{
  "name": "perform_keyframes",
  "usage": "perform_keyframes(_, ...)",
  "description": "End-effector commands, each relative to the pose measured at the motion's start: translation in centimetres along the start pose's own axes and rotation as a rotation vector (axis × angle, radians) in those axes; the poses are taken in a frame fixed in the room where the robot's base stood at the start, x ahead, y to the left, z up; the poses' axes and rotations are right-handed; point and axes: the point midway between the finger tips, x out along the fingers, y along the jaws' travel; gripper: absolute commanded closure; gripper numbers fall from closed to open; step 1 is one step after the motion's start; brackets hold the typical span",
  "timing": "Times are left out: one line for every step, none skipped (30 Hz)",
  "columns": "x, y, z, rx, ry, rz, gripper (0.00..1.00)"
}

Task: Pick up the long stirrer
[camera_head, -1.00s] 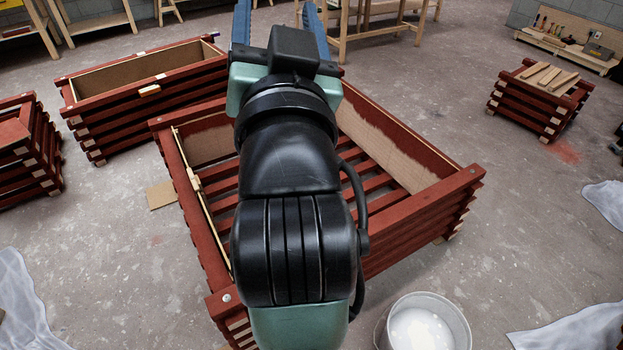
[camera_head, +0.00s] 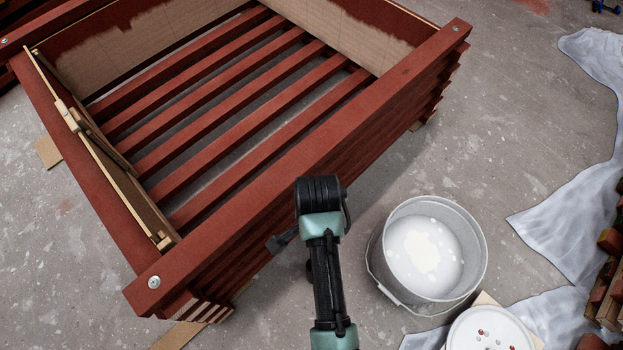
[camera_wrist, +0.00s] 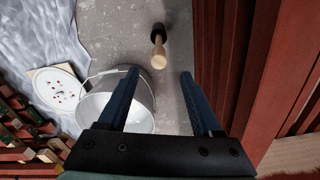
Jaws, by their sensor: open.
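A pale wooden stick-like piece with a dark end (camera_wrist: 158,48) shows in the wrist view above the concrete floor, between the bucket and the red slatted crate. It looks like the stirrer, but I see it nearly end-on and cannot tell its full length. My gripper (camera_wrist: 159,73) is open, its two blue fingers apart and nothing between them. The piece lies just beyond the fingertips, roughly centred on the gap. In the head view my arm covers most of that spot, and the fingers are hidden.
A metal bucket (camera_head: 380,250) of white liquid stands right of my arm. The big red crate (camera_head: 250,185) rises close on the other side. A round white lid (camera_head: 470,335) lies near the front. Crumpled pale sheeting (camera_head: 580,110) covers floor at the right.

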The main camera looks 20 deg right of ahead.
Motion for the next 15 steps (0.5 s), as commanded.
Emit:
perform_keyframes(0.9,0.4,0.1,0.008,-0.005,0.012,0.33)
perform_keyframes(1.3,0.5,0.1,0.01,-0.007,0.015,0.33)
perform_keyframes(1.9,0.5,0.1,0.011,-0.007,0.017,0.33)
perform_keyframes(2.4,0.5,0.2,0.011,-0.008,0.018,0.33)
perform_keyframes(3.0,0.5,0.2,0.011,-0.008,0.018,0.33)
perform_keyframes(3.9,0.5,0.1,0.01,-0.007,0.016,0.33)
perform_keyframes(4.5,0.5,0.1,0.01,-0.007,0.016,0.33)
perform_keyframes(5.1,0.5,0.2,0.009,-0.007,0.017,0.33)
perform_keyframes(5.8,0.5,0.1,0.009,-0.006,0.015,0.33)
perform_keyframes(6.2,0.5,0.1,0.009,-0.006,0.014,0.33)
perform_keyframes(6.7,0.5,0.1,0.009,-0.006,0.015,0.33)
perform_keyframes(7.2,0.4,0.1,0.008,-0.006,0.014,0.33)
perform_keyframes(7.5,0.4,0.1,0.008,-0.005,0.012,0.33)
perform_keyframes(7.7,0.4,0.1,0.008,-0.005,0.012,0.33)
perform_keyframes(7.9,0.4,0.1,0.008,-0.005,0.012,0.33)
